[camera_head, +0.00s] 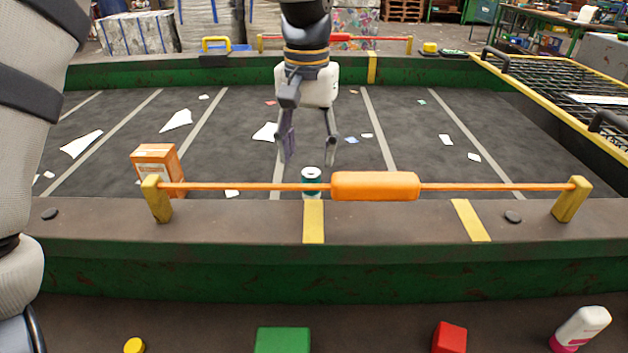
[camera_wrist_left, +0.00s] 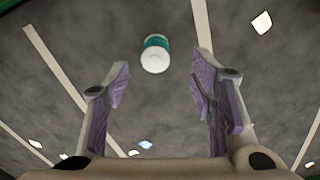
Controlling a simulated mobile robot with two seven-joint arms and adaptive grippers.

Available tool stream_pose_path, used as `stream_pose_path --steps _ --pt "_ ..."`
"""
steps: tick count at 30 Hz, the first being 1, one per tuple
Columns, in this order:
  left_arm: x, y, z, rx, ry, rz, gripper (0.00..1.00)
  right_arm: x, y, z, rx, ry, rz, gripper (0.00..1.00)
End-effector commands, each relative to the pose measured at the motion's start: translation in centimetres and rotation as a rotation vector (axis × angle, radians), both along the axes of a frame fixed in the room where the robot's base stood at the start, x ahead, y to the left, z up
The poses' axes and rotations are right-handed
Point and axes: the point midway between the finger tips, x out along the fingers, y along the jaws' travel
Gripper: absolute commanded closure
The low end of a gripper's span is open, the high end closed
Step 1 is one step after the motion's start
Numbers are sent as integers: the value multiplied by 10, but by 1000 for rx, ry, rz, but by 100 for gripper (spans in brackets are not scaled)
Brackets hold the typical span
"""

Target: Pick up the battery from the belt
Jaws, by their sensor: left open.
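The battery (camera_head: 312,175) is a small white and teal cylinder on the dark belt, just behind the orange bar at the near edge. The bar partly covers its lower part in the head view. In the left wrist view the battery (camera_wrist_left: 155,54) shows near the top middle, beyond the fingertips and roughly in line with the gap between them. My left gripper (camera_head: 310,152) is open and empty, pointing down, above and a little behind the battery in the head view. It also shows in the wrist view (camera_wrist_left: 160,85). My right gripper is not in view.
An orange bar (camera_head: 375,186) on yellow posts runs along the near rim. An orange box (camera_head: 156,165) stands on the belt to the left. Paper scraps lie around. A green block (camera_head: 283,340), a red block (camera_head: 449,338) and a white bottle (camera_head: 582,326) are in front.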

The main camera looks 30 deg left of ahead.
Motion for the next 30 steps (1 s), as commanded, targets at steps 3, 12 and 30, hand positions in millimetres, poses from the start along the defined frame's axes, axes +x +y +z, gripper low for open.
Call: stream_pose_path --steps 3,12,30 --pt "-1 -1 -15 -1 3 -1 49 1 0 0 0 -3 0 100" --pt "-1 -5 -59 -2 -1 0 49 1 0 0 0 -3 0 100" --pt "-1 -5 -59 0 -2 0 100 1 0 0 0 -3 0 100"
